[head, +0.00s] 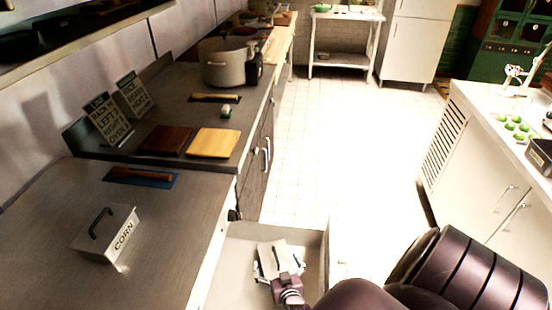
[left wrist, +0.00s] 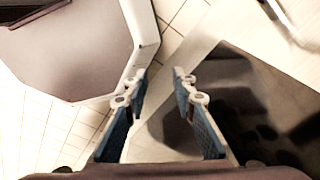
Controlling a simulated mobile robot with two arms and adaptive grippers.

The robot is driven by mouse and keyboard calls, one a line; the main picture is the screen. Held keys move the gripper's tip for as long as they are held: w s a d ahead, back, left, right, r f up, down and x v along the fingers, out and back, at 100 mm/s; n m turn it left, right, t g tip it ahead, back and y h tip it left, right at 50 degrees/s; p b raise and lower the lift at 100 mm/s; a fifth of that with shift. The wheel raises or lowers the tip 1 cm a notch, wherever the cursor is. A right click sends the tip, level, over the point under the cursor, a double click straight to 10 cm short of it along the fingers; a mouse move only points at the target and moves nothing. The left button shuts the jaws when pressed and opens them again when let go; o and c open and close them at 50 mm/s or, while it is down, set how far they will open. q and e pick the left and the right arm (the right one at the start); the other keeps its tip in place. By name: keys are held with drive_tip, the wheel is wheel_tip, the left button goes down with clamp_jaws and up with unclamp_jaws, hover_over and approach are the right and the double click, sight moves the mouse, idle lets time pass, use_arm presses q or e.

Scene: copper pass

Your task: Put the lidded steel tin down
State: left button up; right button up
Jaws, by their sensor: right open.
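A steel tin with a dark handle on top and the word CORN on its front (head: 107,235) stands on the near left steel counter (head: 60,215). My right gripper (head: 279,264) is low at the bottom centre of the head view, inside or just over an open drawer (head: 232,270). It is open, its fingers on either side of a pale grey, flat-topped thing (head: 272,251); I cannot tell whether this is a lidded tin. My left gripper (left wrist: 160,75) shows only in the left wrist view, with its fingers apart and nothing between them.
Behind the tin are a dark-handled tool on a blue mat (head: 142,176), a dark board (head: 166,140), a wooden board (head: 214,143), two signs (head: 108,118) and a steel pot (head: 222,65). A white-fronted counter (head: 490,150) stands at right. The tiled floor between is clear.

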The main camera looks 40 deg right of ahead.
drive_tip(key=shift+r, duration=0.1)
drive_tip(key=shift+s+a+r+p, duration=0.1)
drive_tip(key=shift+s+r+p, duration=0.1)
drive_tip(key=shift+p, duration=0.2)
drive_tip(key=p+v, duration=0.6)
drive_tip(key=v, duration=0.5)
drive_tip(key=shift+s, duration=0.2)
